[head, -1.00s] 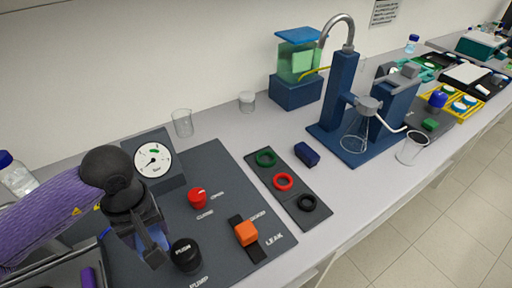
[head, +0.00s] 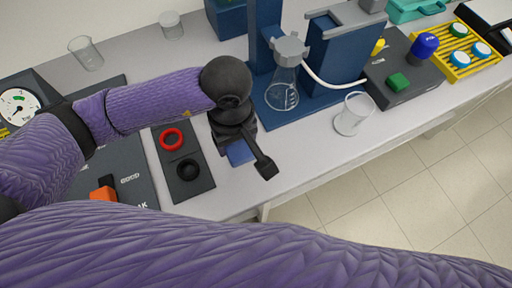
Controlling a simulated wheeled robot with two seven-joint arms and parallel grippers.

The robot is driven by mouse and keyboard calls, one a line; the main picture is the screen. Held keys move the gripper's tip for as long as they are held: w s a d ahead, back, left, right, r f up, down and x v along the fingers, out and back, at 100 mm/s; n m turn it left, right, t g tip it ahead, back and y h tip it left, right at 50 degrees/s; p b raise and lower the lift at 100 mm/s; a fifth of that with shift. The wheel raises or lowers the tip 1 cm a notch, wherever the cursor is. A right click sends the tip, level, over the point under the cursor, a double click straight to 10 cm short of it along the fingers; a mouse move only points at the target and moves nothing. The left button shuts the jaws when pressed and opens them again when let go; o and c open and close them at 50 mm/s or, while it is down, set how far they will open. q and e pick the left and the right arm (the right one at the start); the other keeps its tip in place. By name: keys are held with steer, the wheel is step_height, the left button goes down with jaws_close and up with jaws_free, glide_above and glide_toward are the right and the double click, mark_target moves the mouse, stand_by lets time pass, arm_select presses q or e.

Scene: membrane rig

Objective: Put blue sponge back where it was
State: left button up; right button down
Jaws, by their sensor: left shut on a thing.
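My left gripper (head: 250,157) reaches in from the left and points down just right of the ring tray. It is shut on a blue piece, which I take for the blue sponge (head: 240,152). Only part of the sponge shows, between and beside the dark fingers. It is low over the grey bench; I cannot tell whether it touches the surface. My right gripper is out of view.
The ring tray (head: 197,186) with a red ring (head: 171,139) and black ring (head: 187,168) lies left of the gripper. A flask (head: 282,95) on a blue stand and a beaker (head: 353,114) stand to the right. The bench's front edge is close.

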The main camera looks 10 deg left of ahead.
arm_select(q)
step_height(320, 180, down, 7)
steer(key=shift+s+a+f+b, duration=0.1)
steer(key=shift+a+f+b, duration=0.1)
steer(key=shift+b, duration=0.4)
steer(key=o, duration=1.1)
steer(key=shift+o, duration=0.2)
step_height(320, 180, up, 11)
steer(key=shift+r+p, duration=0.2)
steer(key=shift+p, duration=0.85)
steer(key=shift+r, duration=0.4)
